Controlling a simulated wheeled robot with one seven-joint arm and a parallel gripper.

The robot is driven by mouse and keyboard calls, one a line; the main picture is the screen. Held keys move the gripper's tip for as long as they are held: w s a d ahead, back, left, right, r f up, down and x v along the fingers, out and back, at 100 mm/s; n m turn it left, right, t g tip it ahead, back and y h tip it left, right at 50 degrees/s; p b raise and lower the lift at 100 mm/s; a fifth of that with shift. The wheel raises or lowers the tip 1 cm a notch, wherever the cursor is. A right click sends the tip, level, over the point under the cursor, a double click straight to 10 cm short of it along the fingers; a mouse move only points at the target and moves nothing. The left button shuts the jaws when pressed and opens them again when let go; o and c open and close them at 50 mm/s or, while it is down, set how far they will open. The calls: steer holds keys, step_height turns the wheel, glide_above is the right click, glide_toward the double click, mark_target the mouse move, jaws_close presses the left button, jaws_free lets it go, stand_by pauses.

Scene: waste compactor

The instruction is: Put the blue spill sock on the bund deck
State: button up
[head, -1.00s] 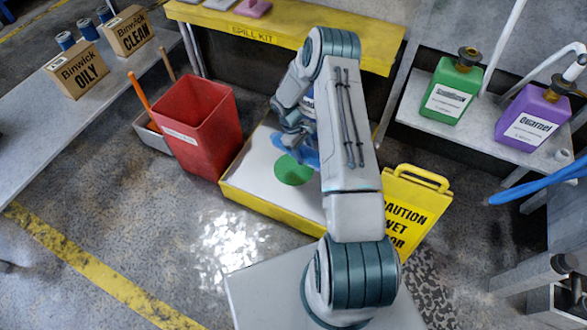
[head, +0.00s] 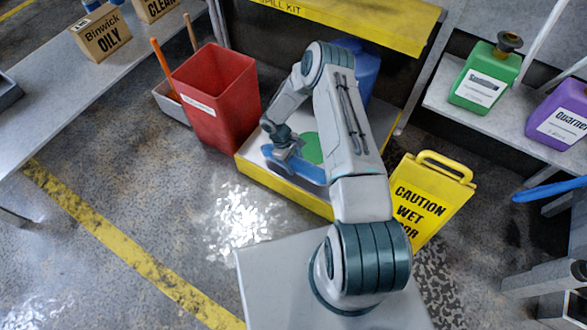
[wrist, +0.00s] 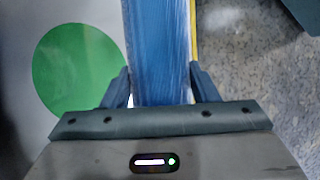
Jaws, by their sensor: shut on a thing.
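The blue spill sock (head: 305,171) lies lengthwise along the front part of the bund deck. It also shows in the wrist view (wrist: 158,45). The bund deck (head: 285,187) is a low tray with yellow sides, a pale top and a green disc (head: 312,149). My gripper (head: 284,155) is low over the deck, with its fingers (wrist: 160,88) on both sides of the sock, shut on it. The sock is beside the green disc, near the deck's yellow edge. I cannot tell whether the sock touches the deck. My arm hides part of the deck.
A red bin (head: 215,98) stands close to the deck's left. A yellow caution sign (head: 428,198) stands at its right. A blue container (head: 358,68) is behind my arm, under the yellow spill kit shelf (head: 370,25). The floor in front is clear.

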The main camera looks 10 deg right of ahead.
mark_target(294, 168)
steer(key=shift+f+b, duration=0.8)
steer(key=shift+f, duration=1.25)
steer(key=shift+f, duration=0.25)
steer(key=o, duration=1.1)
steer(key=shift+r, duration=0.1)
steer(key=shift+r, duration=0.1)
